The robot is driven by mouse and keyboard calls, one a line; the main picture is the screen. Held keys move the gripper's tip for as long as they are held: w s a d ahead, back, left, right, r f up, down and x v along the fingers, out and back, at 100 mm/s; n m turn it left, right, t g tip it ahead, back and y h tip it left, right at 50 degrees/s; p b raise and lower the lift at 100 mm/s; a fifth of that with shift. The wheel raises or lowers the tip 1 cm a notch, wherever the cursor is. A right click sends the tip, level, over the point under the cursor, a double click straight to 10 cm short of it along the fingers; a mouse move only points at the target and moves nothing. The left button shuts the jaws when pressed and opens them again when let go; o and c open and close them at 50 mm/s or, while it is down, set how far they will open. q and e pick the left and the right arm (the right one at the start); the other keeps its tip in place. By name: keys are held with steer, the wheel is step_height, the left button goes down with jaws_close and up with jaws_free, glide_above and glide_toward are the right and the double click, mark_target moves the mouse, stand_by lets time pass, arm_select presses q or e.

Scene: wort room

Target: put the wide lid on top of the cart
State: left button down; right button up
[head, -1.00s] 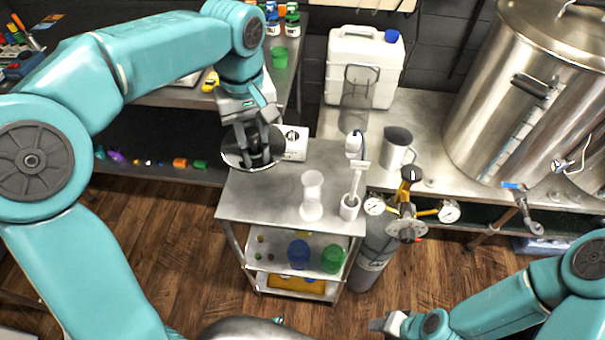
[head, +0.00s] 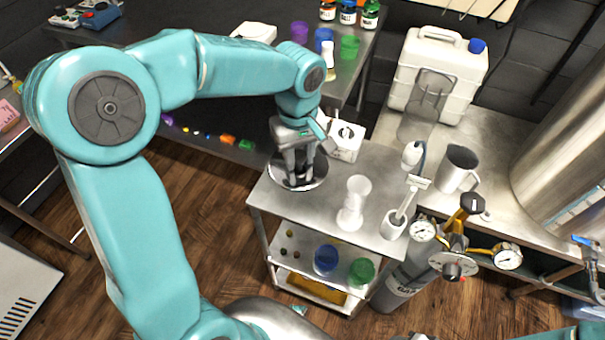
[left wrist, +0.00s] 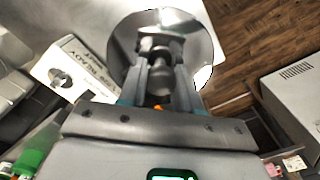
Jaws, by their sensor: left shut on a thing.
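The wide lid (head: 318,176) is a round, shiny metal disc with a dark knob. My left gripper (head: 299,178) is shut on the knob and holds the lid level at the left end of the cart's top (head: 310,207). In the left wrist view, the lid (left wrist: 199,50) shows beyond the fingers (left wrist: 161,70), with the cart top on its left and floor on its right. The lid overlaps the cart's left edge in view; I cannot tell whether it touches the top. My right gripper is out of view.
A white box (head: 346,141) stands close behind the lid. The front left of the top is clear. A gas cylinder with gauges (head: 453,262) stands right of the cart.

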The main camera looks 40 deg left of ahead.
mark_target(299, 167)
arm_select(q)
steer(key=shift+s+f, duration=0.25)
steer(key=shift+f, duration=0.8)
steer(key=f, duration=0.3)
steer(key=shift+w+f+b, duration=0.2)
steer(key=shift+f+b, duration=0.1)
steer(key=shift+f, duration=0.45)
steer(key=shift+f, duration=0.15)
steer(key=c, duration=0.8)
jaws_free()
